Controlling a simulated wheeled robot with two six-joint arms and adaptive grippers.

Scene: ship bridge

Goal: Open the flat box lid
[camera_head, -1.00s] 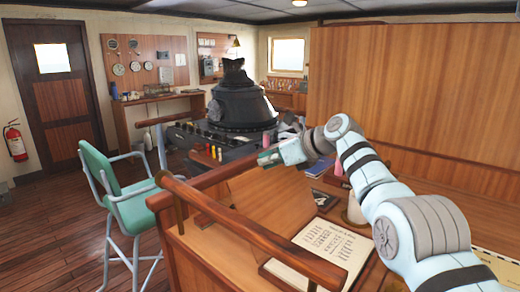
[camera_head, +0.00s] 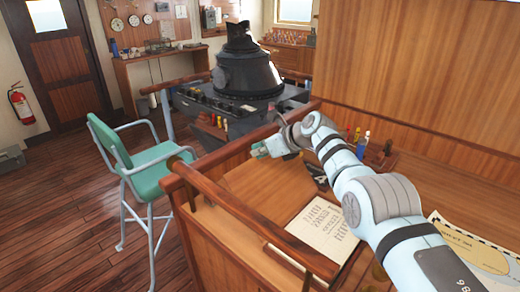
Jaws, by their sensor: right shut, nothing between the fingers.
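I cannot pick out a flat box or its lid for certain. A small dark flat object with light markings (camera_head: 317,176) lies on the desk beside my right arm, partly hidden by it; I cannot tell whether it is the box. My right gripper (camera_head: 266,149) is at the far end of the desk, near the wooden rail, to the left of that object. It is shut and holds nothing. My left gripper is not in view.
The wooden desk (camera_head: 262,192) has a raised rail (camera_head: 240,212) along its left side. A printed sheet (camera_head: 323,228) lies near its front, and a chart (camera_head: 475,250) at right. Small bottles (camera_head: 362,145) stand behind my arm. A green chair (camera_head: 160,175) stands left.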

